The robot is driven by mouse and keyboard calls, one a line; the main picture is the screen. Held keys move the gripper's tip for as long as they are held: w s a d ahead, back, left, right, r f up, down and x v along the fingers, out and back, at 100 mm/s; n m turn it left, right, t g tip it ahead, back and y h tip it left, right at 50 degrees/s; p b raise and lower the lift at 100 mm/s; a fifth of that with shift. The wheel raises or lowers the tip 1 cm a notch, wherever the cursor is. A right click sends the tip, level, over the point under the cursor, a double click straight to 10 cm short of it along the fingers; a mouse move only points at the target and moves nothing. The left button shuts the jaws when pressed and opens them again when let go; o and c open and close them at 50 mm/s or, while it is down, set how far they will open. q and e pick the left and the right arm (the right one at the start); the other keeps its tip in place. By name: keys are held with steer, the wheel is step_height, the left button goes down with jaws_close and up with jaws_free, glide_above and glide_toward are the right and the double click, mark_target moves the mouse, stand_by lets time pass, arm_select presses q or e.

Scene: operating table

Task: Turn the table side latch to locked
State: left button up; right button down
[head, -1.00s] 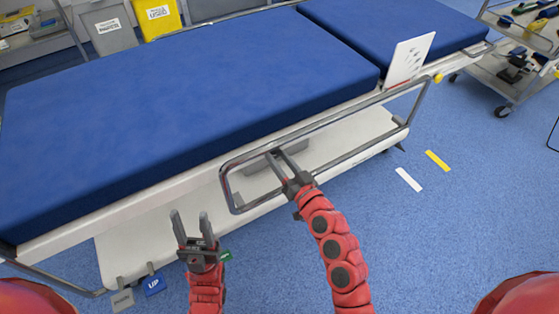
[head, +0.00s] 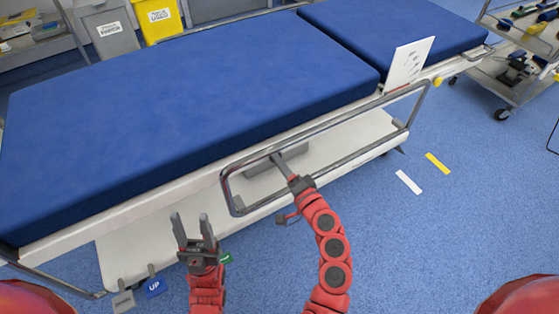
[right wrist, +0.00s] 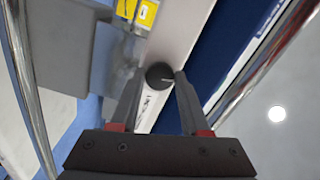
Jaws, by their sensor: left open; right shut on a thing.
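The table side latch shows in the right wrist view as a round dark knob (right wrist: 160,75) with a pale line, on the white table side. In the head view it is hidden at my right gripper's fingertips. My right gripper (head: 277,158) reaches through the side rail from the front. Its fingers (right wrist: 158,92) are on both sides of the knob, shut on it. My left gripper (head: 190,222) is open and empty, upright in front of the table's lower left side, apart from the latch.
The metal side rail (head: 228,190) frames my right gripper. The blue mattress (head: 190,110) lies above. A white card (head: 408,62) stands near the rail's right end. Blue UP (head: 155,287) and green (head: 225,258) pedal labels are low at left.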

steer(key=shift+m+p, duration=0.45)
steer(key=shift+m, duration=1.05)
steer(key=shift+c, duration=1.9)
jaws_free()
steer(key=shift+s, duration=0.15)
steer(key=v, duration=1.7)
steer(key=shift+b, duration=0.45)
steer(key=shift+d, duration=0.1)
